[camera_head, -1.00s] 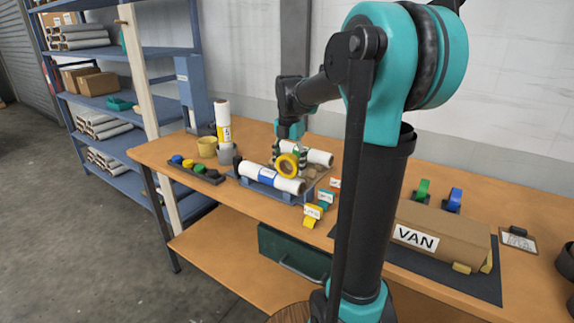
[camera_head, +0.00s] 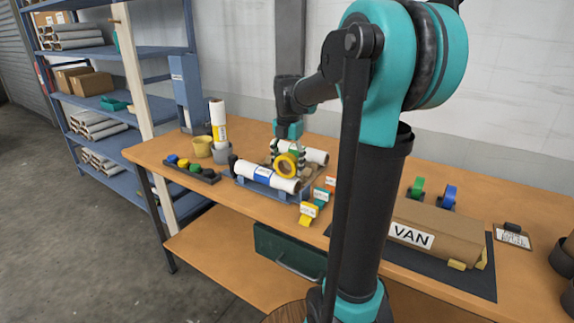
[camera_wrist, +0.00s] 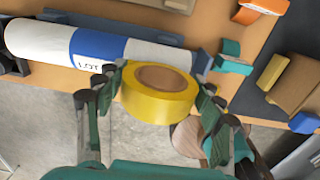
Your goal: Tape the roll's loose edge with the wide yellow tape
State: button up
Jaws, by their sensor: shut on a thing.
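A white roll (camera_head: 287,184) with a blue label band lies in a blue cradle (camera_head: 262,191) on the workbench. In the wrist view the roll (camera_wrist: 38,40) shows at upper left, with "LOT" readable on its band. My gripper (camera_head: 285,158) is shut on the wide yellow tape (camera_head: 285,166), holding it upright at the roll's right part. In the wrist view the tape (camera_wrist: 160,105) sits between both fingers (camera_wrist: 160,80) and hides some of the roll. I cannot tell whether tape and roll touch. The roll's loose edge cannot be made out.
Another white roll (camera_head: 317,155) lies behind my gripper. A tray of coloured caps (camera_head: 193,171), a tan cup (camera_head: 203,147) and an upright roll (camera_head: 218,120) stand left. A brown "VAN" parcel (camera_head: 445,228) lies on a dark mat.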

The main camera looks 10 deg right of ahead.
jog(key=shift+s+d, duration=0.15)
jog(key=shift+s+d+r, duration=0.1)
jog(key=shift+s+d, duration=0.15)
jog(key=shift+d, duration=0.05)
jog(key=shift+s+d, duration=0.1)
dwell(0.4)
jog(key=shift+s+d, duration=0.35)
jog(key=shift+s+d, duration=0.1)
dwell(0.3)
jog(key=shift+s+d, duration=0.3)
jog(key=shift+r, duration=0.15)
jog(key=shift+r, duration=2.85)
